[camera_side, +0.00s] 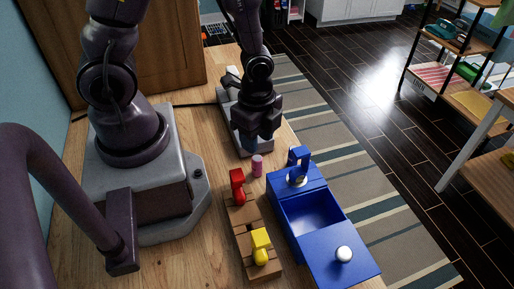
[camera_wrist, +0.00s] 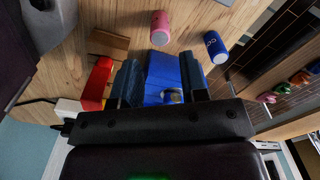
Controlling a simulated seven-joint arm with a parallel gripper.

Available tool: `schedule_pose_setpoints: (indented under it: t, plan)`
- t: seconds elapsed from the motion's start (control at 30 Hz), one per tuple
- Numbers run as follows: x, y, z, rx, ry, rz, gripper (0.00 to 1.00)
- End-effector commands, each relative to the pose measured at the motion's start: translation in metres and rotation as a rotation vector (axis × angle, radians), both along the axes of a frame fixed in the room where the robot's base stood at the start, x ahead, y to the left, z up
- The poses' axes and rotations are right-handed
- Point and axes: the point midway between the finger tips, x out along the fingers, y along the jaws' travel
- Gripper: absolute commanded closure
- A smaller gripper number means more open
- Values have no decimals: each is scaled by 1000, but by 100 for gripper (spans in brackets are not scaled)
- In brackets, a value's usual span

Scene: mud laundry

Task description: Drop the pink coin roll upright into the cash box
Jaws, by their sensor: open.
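The pink coin roll (camera_side: 257,165) stands upright on the wooden table, between the wooden rack and the far end of the cash box. It also shows in the wrist view (camera_wrist: 160,27), beyond my fingertips and apart from them. My gripper (camera_side: 255,143) hangs behind the pink roll in the side view. In the wrist view my gripper (camera_wrist: 160,80) is open, with blue surface visible between its two fingers and no roll held.
A wooden rack (camera_side: 240,222) left of the box holds a red piece (camera_side: 237,183) and a yellow piece (camera_side: 260,246). A labelled blue roll (camera_wrist: 215,46) shows right of the pink one in the wrist view. A grey tray-like base (camera_side: 234,119) lies under my arm.

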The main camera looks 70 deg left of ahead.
Motion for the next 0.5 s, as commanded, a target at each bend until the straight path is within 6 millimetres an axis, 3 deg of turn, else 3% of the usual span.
schedule_pose_setpoints:
  t: [0.3,0.5]
  plan:
    - [-1,0,-42,1,5,2,60]
    - [0,0,-57,1,2,1,60]
